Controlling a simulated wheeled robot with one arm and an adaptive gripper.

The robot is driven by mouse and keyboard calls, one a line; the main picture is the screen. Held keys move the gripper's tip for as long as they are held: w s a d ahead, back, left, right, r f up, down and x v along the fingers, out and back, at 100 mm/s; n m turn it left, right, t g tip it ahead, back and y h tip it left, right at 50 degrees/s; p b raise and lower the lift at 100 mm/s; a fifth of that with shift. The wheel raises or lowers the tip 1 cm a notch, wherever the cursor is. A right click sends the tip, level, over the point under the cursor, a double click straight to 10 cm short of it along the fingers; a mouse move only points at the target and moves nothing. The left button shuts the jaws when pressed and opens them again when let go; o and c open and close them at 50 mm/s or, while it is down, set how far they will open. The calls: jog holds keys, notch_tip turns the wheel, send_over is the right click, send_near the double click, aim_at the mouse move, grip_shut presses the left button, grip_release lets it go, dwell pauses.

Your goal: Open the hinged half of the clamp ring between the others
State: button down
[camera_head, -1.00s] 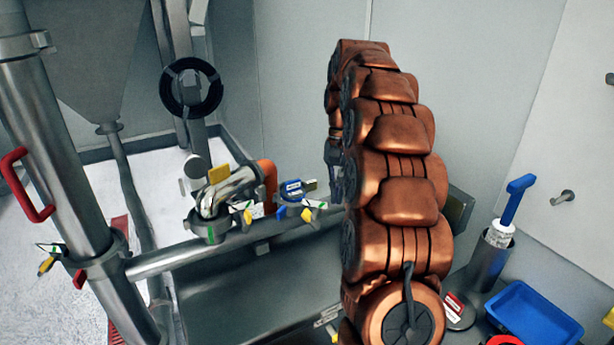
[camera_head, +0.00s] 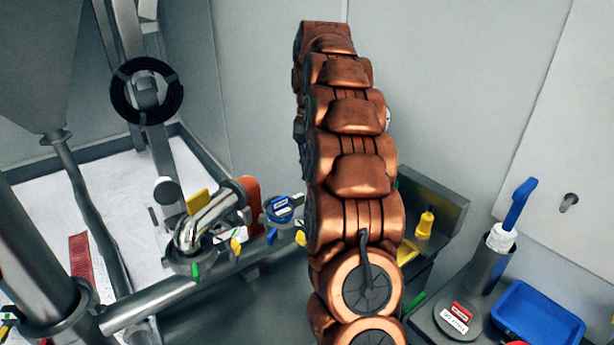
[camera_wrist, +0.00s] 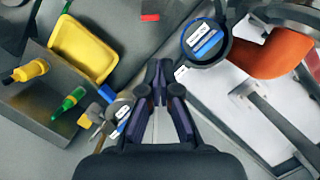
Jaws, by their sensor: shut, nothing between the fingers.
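In the head view a blue-labelled round cap with a dark ring around it (camera_head: 280,208) sits on the pipe, between the steel elbow (camera_head: 212,215) and my arm. It seems to be the middle clamp ring; its hinge cannot be made out. In the wrist view it looks to be the large blue-labelled disc (camera_wrist: 207,42) at upper right. A smaller blue-labelled fitting (camera_wrist: 118,112) shows at lower left. My gripper (camera_wrist: 160,68) is shut and empty, its fingertips between these two fittings, apart from the large disc in the picture. In the head view my arm hides the gripper.
An orange part (camera_wrist: 270,55) stands beside the large disc. A yellow tray (camera_wrist: 85,48), a yellow bottle (camera_wrist: 30,70) and a green item (camera_wrist: 70,103) lie at left. In the head view a blue tray (camera_head: 540,315) and a blue-handled tool (camera_head: 518,205) are at right.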

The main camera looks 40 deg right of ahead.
aim_at(291, 231)
jog(key=shift+s+a+f, duration=0.65)
jog(key=shift+a+f, duration=0.1)
jog(key=shift+f, duration=0.6)
jog(key=shift+s+a+f, duration=0.7)
jog(key=shift+a+f, duration=0.05)
jog(key=shift+f, duration=0.55)
jog(key=shift+s+a+f, duration=0.65)
jog(key=shift+a+f, duration=0.1)
jog(key=shift+f, duration=0.6)
jog(key=shift+a, duration=0.1)
